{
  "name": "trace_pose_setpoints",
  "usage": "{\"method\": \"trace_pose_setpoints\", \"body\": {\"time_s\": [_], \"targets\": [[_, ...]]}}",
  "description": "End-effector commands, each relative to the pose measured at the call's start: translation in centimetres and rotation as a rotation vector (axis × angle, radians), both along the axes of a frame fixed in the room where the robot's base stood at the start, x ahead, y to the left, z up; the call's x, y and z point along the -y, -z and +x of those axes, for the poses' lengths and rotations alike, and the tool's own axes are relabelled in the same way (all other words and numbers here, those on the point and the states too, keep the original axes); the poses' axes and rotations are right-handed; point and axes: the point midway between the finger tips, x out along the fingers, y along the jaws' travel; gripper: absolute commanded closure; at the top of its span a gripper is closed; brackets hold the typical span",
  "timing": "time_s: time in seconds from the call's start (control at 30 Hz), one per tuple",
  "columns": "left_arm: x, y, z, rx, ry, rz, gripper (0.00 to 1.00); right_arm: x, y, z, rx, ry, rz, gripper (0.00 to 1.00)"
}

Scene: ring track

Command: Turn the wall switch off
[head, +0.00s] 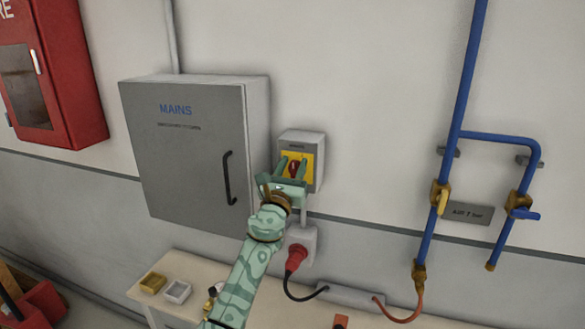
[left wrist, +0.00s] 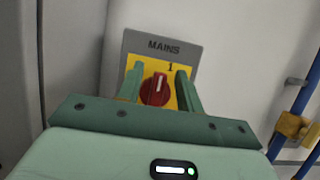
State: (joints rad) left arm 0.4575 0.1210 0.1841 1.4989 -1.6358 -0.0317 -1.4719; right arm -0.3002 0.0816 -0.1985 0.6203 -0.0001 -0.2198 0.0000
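The wall switch (head: 316,152) is a grey box on the wall with a yellow plate and a red rotary knob (head: 294,168). In the left wrist view the switch (left wrist: 163,46) is labelled MAINS, and its red knob (left wrist: 155,89) has a white mark pointing up, near the "1". My left gripper (head: 291,166) is in front of the switch, fingers pointing at it. Its fingers (left wrist: 157,85) are open, one on each side of the knob, with gaps showing; whether they touch the plate I cannot tell. My right gripper is not in view.
A grey MAINS cabinet (head: 190,155) with a black handle stands out from the wall left of the switch. A socket with a red plug (head: 296,257) is below. Blue pipes with valves (head: 441,197) are at right. A bench (head: 205,268) is below.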

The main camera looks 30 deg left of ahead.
Motion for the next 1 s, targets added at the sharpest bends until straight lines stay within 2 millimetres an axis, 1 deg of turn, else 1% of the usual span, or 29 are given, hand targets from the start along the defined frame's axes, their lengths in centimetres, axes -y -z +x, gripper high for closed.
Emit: {"method": "trace_pose_setpoints", "body": {"time_s": [0.2, 0.23, 0.27, 0.3, 0.33, 0.37, 0.77, 1.0], "targets": [[-0.01, -0.01, 0.05, -0.001, 0.0, 0.0, 0.64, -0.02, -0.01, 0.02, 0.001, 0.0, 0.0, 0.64], [-0.01, -0.01, 0.05, -0.001, 0.0, 0.0, 0.66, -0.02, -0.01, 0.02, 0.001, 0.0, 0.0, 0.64], [-0.01, -0.01, 0.05, -0.001, 0.0, 0.0, 0.75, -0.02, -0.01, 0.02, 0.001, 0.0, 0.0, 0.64], [0.0, -0.01, 0.04, -0.001, 0.0, 0.0, 0.86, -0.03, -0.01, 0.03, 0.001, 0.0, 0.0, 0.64], [0.0, -0.01, 0.04, -0.001, 0.0, 0.0, 0.94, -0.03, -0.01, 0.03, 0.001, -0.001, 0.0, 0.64], [0.0, 0.0, 0.05, -0.001, 0.0, 0.0, 1.0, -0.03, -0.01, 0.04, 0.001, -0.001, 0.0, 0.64], [0.0, 0.21, 0.04, 0.005, 0.002, -0.036, 1.0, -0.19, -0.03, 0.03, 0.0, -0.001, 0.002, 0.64], [-0.24, 0.34, -0.01, 0.033, 0.001, -0.167, 1.0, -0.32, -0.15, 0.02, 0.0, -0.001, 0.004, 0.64]]}}
